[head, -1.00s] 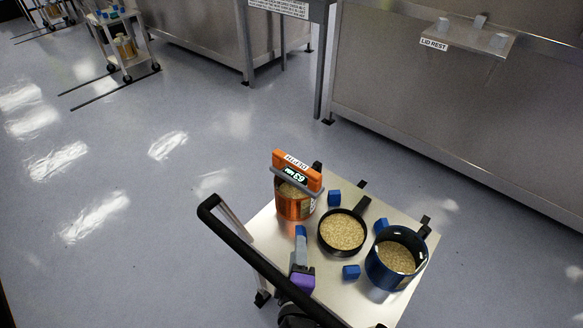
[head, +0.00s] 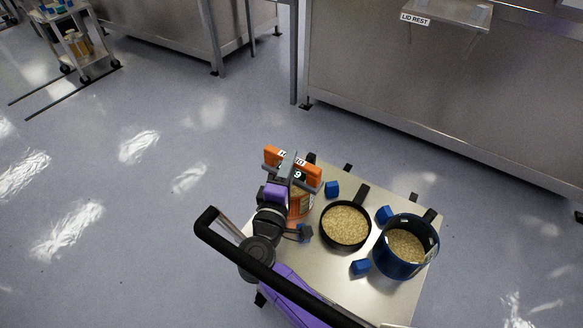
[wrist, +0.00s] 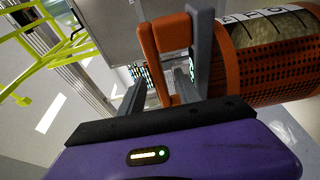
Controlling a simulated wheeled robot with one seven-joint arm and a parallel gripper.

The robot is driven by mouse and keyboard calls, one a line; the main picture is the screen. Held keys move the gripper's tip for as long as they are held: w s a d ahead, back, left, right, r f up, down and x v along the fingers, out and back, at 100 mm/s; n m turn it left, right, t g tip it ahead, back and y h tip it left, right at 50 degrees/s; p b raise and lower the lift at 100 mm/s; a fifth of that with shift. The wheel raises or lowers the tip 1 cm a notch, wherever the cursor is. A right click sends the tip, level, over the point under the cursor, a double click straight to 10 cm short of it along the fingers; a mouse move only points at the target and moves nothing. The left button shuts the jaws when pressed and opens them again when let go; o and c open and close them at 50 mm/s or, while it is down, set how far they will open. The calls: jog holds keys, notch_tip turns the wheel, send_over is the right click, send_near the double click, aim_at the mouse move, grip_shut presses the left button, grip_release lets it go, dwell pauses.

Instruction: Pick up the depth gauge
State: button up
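In the wrist view, the gauge's orange body (wrist: 165,65) shows between and beyond the two grey fingers of my gripper (wrist: 160,88). The fingers stand apart, and I see no clear contact with the gauge.
A black pan (head: 346,226) and a dark blue pot (head: 405,246), both holding grain, stand right of the gauge. Blue blocks (head: 332,189) lie around them. The cart's black push handle (head: 262,262) runs along the near left side. A steel lid rest (head: 445,14) is at the back.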

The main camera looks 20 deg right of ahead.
jog(key=shift+x, duration=0.95)
grip_shut()
jog(key=shift+r, duration=0.1)
